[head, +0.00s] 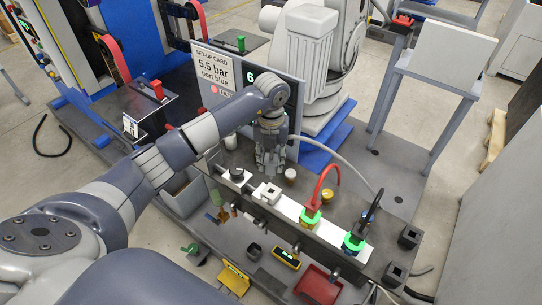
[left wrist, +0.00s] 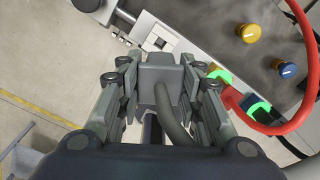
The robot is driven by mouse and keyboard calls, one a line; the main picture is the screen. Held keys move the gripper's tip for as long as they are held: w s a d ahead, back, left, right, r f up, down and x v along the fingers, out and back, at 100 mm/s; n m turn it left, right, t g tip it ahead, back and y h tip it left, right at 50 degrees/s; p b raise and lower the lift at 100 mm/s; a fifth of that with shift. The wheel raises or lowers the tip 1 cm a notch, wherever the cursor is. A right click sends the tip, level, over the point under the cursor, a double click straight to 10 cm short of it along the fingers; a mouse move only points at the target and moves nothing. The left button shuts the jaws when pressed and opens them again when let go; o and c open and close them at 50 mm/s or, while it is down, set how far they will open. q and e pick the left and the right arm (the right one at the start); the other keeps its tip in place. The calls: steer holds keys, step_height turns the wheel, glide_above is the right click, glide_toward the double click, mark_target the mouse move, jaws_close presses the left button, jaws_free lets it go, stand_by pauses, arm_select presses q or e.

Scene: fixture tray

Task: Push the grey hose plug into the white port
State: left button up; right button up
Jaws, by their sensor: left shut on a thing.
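My left gripper (head: 270,167) points down above the back of the fixture tray. In the left wrist view, its fingers (left wrist: 160,66) are shut on the grey hose plug (left wrist: 158,82). The grey hose (left wrist: 172,118) curves back from the plug, and in the head view the hose (head: 325,158) arcs off to the right. The fingers hide most of the plug in the head view. The white port (head: 267,192) is a square block with a dark opening, in front of the gripper. It also shows in the left wrist view (left wrist: 160,40), beyond the plug and apart from it.
On the white strip, a red hose (head: 329,172) and a dark hose (head: 374,207) end at green-lit ports right of the white port. White (head: 290,174) and yellow (head: 327,194) knobs stand behind the strip. A set-up card panel (head: 222,75) stands behind my left arm.

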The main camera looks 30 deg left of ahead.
mark_target(271, 178)
arm_select(q)
steer(key=shift+f, duration=0.15)
steer(key=shift+f+b, duration=1.8)
steer(key=shift+f, duration=0.3)
steer(key=shift+f+b, duration=0.85)
steer(key=shift+f, duration=0.3)
arm_select(e)
steer(key=f, duration=0.5)
steer(key=shift+d+f, duration=0.1)
steer(key=shift+d, duration=0.15)
steer(key=shift+d, duration=0.3)
arm_select(q)
steer(key=shift+f+b, duration=0.7)
steer(key=shift+f, duration=0.25)
arm_select(e)
steer(key=shift+a+f, duration=0.2)
steer(key=shift+f, duration=0.5)
